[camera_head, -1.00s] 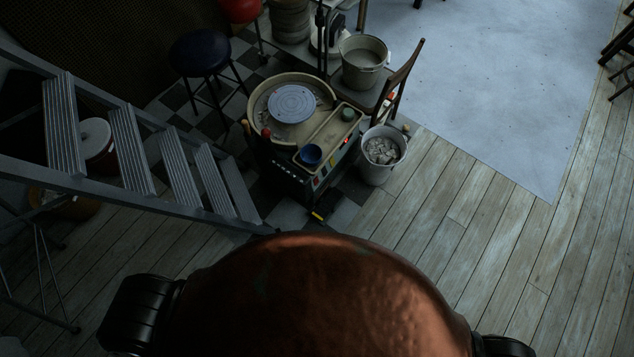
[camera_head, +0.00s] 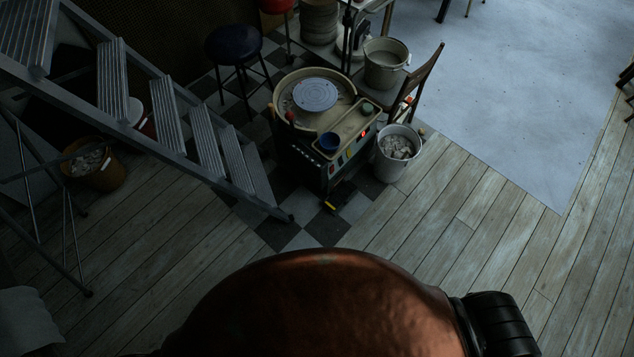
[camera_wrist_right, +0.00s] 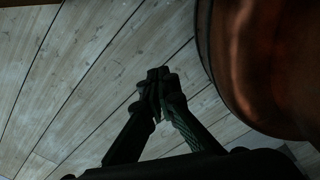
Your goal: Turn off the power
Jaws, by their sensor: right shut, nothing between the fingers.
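A pottery wheel machine (camera_head: 300,160) stands ahead of me in the head view, with a round grey wheel head (camera_head: 315,94) in a beige basin. I cannot tell which control is the power switch. My right gripper (camera_wrist_right: 158,78) shows in the right wrist view, with its fingertips together and nothing between them. It hangs over the plank floor, apart from the machine. My left gripper is not in view.
A metal staircase (camera_head: 205,140) stands at the left. A bucket of pale lumps (camera_head: 397,148) is right of the machine, with a chair (camera_head: 423,80) behind it. A dark stool (camera_head: 235,45) stands behind left. The plank floor (camera_head: 440,215) before the machine is clear. My copper-coloured body fills the bottom.

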